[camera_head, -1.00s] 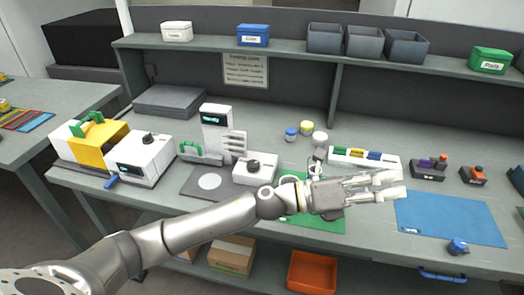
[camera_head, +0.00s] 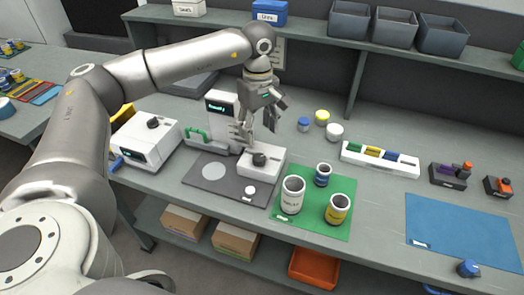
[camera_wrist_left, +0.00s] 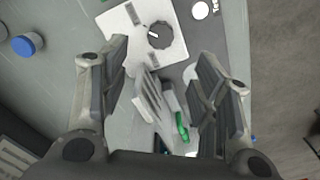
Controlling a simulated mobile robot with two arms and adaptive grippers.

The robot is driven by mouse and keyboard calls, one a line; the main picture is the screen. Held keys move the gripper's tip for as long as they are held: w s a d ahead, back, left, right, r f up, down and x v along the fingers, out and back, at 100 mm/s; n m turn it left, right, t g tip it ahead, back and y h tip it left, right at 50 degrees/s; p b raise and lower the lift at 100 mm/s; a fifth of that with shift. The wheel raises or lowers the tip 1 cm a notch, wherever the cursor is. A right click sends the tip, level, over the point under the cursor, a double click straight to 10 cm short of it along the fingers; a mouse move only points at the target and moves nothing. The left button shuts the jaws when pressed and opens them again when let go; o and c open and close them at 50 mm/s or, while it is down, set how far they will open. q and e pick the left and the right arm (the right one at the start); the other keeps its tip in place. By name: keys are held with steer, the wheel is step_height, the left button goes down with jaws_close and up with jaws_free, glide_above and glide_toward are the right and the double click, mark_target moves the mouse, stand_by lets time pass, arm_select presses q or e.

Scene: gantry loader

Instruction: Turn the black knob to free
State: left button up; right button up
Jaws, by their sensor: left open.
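My right gripper is not in view.
A white unit with another black knob (camera_head: 153,123) stands to the left. A green mat (camera_head: 315,229) with several jars is at right. The blue mat (camera_head: 462,231) is mostly clear.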

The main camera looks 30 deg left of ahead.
mark_target(259, 157)
arm_select(q)
step_height(259, 157, down, 10)
steer(key=shift+s+d+f+p, duration=0.1)
steer(key=shift+p, duration=0.95)
steer(key=shift+c, duration=0.4)
steer(key=c, duration=1)
